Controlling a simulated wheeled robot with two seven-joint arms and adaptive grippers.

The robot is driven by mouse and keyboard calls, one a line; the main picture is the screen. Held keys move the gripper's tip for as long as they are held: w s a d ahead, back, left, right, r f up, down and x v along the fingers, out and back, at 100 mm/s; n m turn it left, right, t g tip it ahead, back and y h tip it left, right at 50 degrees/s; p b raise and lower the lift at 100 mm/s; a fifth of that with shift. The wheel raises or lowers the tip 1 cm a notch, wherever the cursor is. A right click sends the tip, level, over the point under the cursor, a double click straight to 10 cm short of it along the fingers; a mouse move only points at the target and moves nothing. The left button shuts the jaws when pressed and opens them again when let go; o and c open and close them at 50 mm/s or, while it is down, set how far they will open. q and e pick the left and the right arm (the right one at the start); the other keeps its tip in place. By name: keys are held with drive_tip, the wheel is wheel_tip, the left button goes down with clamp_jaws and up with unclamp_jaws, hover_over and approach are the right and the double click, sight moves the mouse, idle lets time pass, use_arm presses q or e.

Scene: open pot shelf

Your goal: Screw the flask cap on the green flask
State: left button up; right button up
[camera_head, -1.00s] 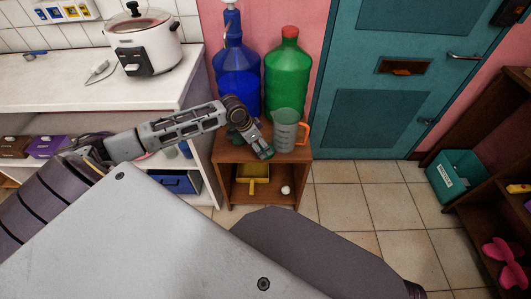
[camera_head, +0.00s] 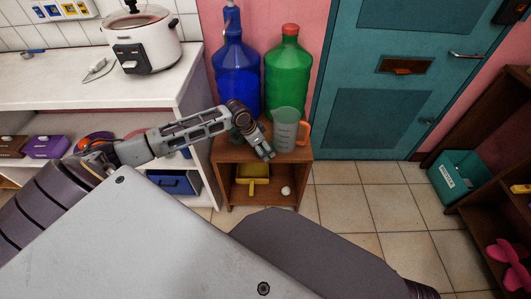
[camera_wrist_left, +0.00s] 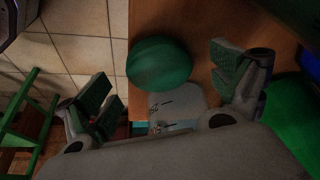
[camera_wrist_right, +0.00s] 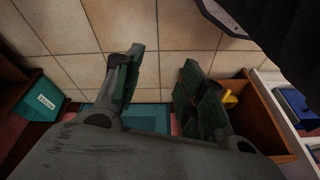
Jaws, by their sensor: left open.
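A large green bottle (camera_head: 288,72) with a red top stands upright on a small brown cabinet. It is the only green bottle I see, and no loose cap is clearly recognisable. A translucent measuring cup (camera_head: 286,131) with an orange handle stands in front of it. My left gripper (camera_head: 262,150) is open at the cup's left side. In the left wrist view its fingers (camera_wrist_left: 165,95) are spread either side of a round green shape (camera_wrist_left: 159,64) above a marked, see-through wall, probably the cup. My right gripper (camera_wrist_right: 161,88) is open and empty over the floor, outside the head view.
A blue pump bottle (camera_head: 236,68) stands left of the green one. The brown cabinet (camera_head: 224,190) holds a yellow scoop (camera_head: 252,178) and a white ball (camera_head: 286,191). A white counter (camera_head: 85,85) with a cooker (camera_head: 143,42) is at left. Tiled floor (camera_head: 350,215) is clear in front of the door.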

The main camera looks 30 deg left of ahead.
use_arm(q)
drive_tip(key=shift+x, duration=0.8)
drive_tip(key=c, duration=0.8)
